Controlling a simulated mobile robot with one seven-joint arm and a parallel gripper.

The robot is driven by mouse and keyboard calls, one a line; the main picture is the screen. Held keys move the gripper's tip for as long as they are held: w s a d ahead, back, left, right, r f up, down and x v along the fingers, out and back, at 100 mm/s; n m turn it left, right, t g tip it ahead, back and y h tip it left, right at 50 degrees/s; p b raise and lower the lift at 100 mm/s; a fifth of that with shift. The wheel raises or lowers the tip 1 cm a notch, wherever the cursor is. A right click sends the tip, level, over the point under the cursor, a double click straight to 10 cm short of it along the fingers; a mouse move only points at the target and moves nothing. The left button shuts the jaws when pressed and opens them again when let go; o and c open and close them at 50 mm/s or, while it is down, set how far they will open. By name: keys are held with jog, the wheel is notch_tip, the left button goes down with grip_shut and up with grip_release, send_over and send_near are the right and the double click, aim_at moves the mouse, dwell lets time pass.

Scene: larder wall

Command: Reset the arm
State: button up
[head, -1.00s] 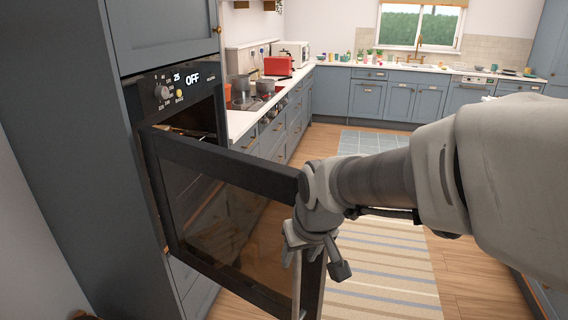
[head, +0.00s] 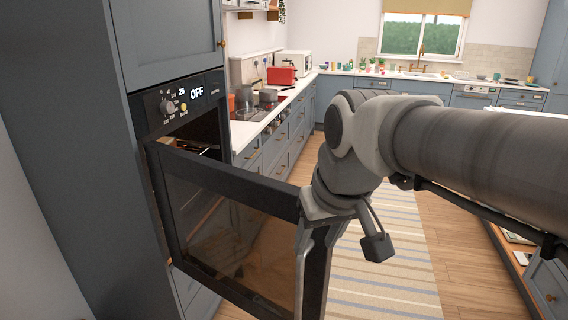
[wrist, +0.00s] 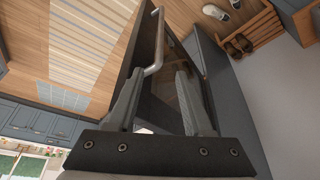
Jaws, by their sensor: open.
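My gripper (wrist: 160,74) is open, its two grey fingers apart with nothing clasped between them. In the wrist view the silver bar handle (wrist: 158,42) of the oven door shows between and beyond the fingertips; I cannot tell how close it is. In the head view my arm reaches in from the right, and its wrist hangs in front of the outer edge of the oven door (head: 225,179). The dark glass door stands part open, hinged at the oven (head: 178,103), whose display reads OFF.
A striped rug (head: 385,255) lies on the wood floor beyond the door. Counters with a red toaster (head: 281,75) and pots run along the back left. A shoe rack (wrist: 250,38) with shoes shows in the wrist view. The floor around the rug is clear.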

jog(key=s+d+f+m+t+h+p, duration=0.1)
jog(key=s+d+m+p, duration=0.2)
jog(key=s+d, duration=0.5)
jog(key=shift+s, duration=0.5)
dwell(0.6)
